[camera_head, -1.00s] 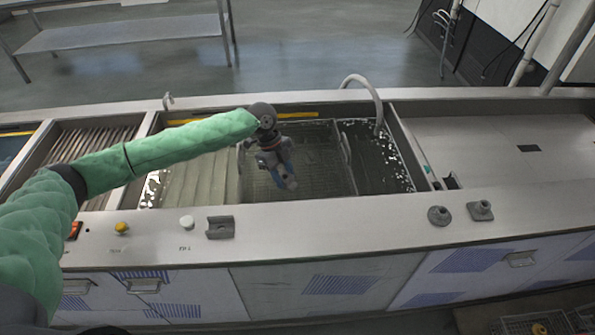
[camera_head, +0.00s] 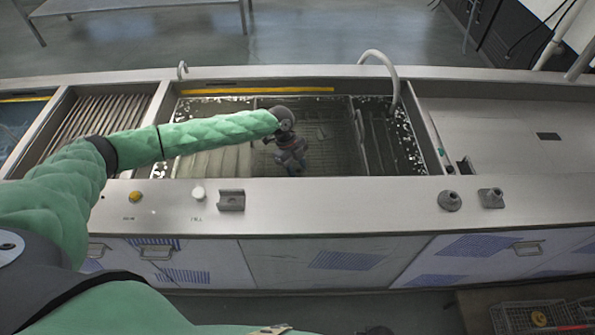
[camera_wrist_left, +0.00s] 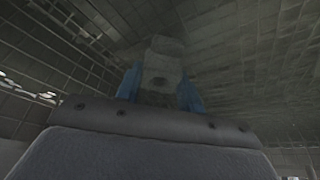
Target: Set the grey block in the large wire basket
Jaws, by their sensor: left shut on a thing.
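My left gripper (camera_head: 296,170) reaches down inside the large wire basket (camera_head: 361,137), which sits in the tank. In the left wrist view its blue fingers (camera_wrist_left: 160,88) are shut on the grey block (camera_wrist_left: 164,62), one on each side of it. Wire mesh shows around and beyond the block; whether the block touches the basket is unclear. In the head view the block is not clearly distinguishable at the gripper's tip. My right gripper is not in view.
The tank's front ledge carries a grey notched piece (camera_head: 231,200), a grey cone-like piece (camera_head: 449,201) and another grey piece (camera_head: 491,198). A curved pipe (camera_head: 384,60) stands at the back rim. The steel top (camera_head: 490,135) at right is largely clear.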

